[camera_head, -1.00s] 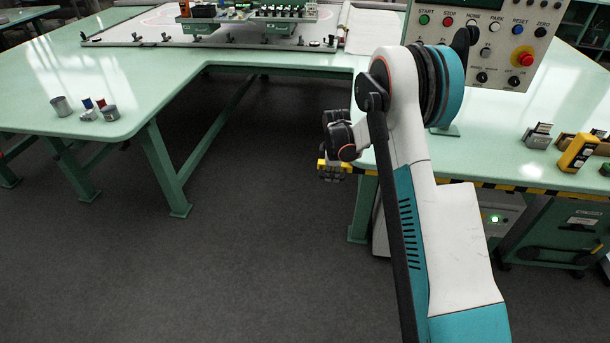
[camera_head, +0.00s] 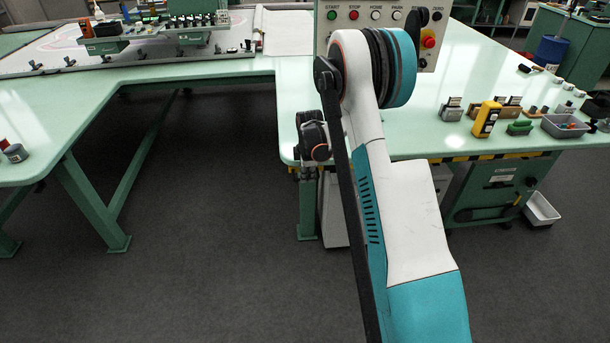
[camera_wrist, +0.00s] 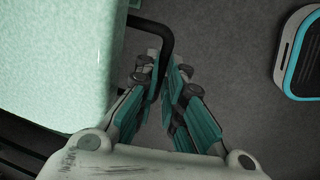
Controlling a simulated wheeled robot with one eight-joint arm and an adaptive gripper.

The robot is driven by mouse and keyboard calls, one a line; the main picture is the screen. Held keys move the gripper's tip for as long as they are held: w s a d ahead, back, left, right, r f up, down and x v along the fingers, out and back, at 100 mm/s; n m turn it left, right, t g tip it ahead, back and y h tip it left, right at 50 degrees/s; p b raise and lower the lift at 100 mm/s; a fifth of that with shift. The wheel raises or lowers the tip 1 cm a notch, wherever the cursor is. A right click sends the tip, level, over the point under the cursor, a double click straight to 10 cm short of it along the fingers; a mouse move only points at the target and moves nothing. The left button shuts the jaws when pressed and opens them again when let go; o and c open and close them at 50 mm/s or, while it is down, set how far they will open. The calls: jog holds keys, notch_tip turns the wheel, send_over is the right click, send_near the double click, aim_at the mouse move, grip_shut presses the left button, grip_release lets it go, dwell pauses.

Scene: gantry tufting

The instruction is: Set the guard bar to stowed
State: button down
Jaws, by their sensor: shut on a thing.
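A dark bar with a bent end (camera_wrist: 166,42), which I take to be the guard bar, reaches out from the table edge in the wrist view. It bends down between the fingers of my gripper (camera_wrist: 164,74). The fingers are closed on its lower stretch, and that part is mostly hidden between them. In the head view the gripper (camera_head: 308,172) is small and dark at the corner of the green table (camera_head: 440,115). My arm hides much of that area, and I cannot make out the bar there.
The control panel (camera_head: 345,36) stands behind my arm. A yellow device (camera_head: 486,118), a grey tray (camera_head: 565,126) and small items lie on the table to the right. A tufting frame (camera_head: 150,60) is at the back left. The floor (camera_head: 200,230) between the tables is clear.

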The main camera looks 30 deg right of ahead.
jog(key=shift+s+d, duration=0.1)
jog(key=shift+d, duration=0.1)
jog(key=c, duration=1.7)
grip_release()
jog(key=shift+d, duration=0.1)
jog(key=r, duration=0.4)
jog(key=s+r, duration=0.1)
jog(key=r, duration=0.3)
jog(key=s+a+r, duration=0.1)
jog(key=r, duration=0.2)
jog(key=shift+r, duration=0.4)
